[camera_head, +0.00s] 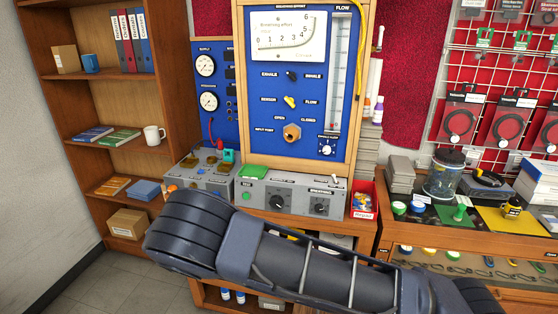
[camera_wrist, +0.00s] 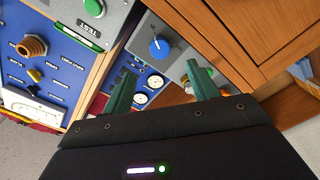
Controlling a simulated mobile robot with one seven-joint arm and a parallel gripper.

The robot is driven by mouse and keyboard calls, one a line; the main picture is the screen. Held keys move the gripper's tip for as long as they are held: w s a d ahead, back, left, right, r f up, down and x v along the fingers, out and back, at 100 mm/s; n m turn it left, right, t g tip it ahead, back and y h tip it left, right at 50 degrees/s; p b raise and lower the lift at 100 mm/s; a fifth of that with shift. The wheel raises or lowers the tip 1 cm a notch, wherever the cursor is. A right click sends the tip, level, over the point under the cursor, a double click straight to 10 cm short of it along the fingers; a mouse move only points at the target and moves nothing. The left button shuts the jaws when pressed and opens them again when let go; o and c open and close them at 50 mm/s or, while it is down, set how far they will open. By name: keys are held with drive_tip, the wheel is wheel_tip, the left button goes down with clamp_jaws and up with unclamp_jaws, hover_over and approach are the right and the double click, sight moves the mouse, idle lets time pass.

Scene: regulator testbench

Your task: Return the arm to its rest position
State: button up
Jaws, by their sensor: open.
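My gripper (camera_wrist: 162,92) shows in the wrist view with its two green fingers apart and nothing between them. Beyond the fingers are a grey control box with a blue knob (camera_wrist: 159,48) and part of the blue panel with gauges. No contact with them can be made out. In the head view my dark arm stretches across the lower middle, in front of the testbench (camera_head: 292,162). My gripper cannot be made out in the head view.
The blue test panel (camera_head: 262,112) stands behind my arm, above a grey control box (camera_head: 285,192). A bookshelf (camera_head: 118,171) is at left. At right, a wooden counter (camera_head: 440,237) carries a glass jar (camera_head: 443,178) and small parts. Floor shows at lower left.

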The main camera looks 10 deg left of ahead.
drive_tip(key=w+d+f+g+h, duration=0.2)
drive_tip(key=d+g, duration=0.3)
drive_tip(key=d, duration=0.3)
drive_tip(key=w+d+f+g+h, duration=0.25)
drive_tip(key=d+g, duration=0.25)
drive_tip(key=d, duration=0.4)
drive_tip(key=w+d+r+m+g, duration=0.1)
drive_tip(key=d+r+g, duration=0.1)
drive_tip(key=d+r, duration=0.7)
drive_tip(key=d+r+m+g, duration=0.2)
drive_tip(key=d+r, duration=0.3)
drive_tip(key=d, duration=0.7)
drive_tip(key=w+d+r+m+g, duration=0.1)
drive_tip(key=d+r+g, duration=0.1)
drive_tip(key=d+r, duration=0.7)
drive_tip(key=d+r+m+y, duration=0.2)
drive_tip(key=d+r, duration=0.2)
drive_tip(key=d, duration=0.7)
drive_tip(key=s+d+r+m+t+y, duration=0.1)
drive_tip(key=s+d+r, duration=0.3)
drive_tip(key=s+d, duration=0.4)
drive_tip(key=s+d+r+m+t+y, duration=0.1)
drive_tip(key=s+d+r+m, duration=0.2)
drive_tip(key=d, duration=0.7)
drive_tip(key=s+r, duration=0.2)
drive_tip(key=s, duration=0.2)
drive_tip(key=shift+s+t, duration=0.3)
drive_tip(key=shift+s, duration=0.05)
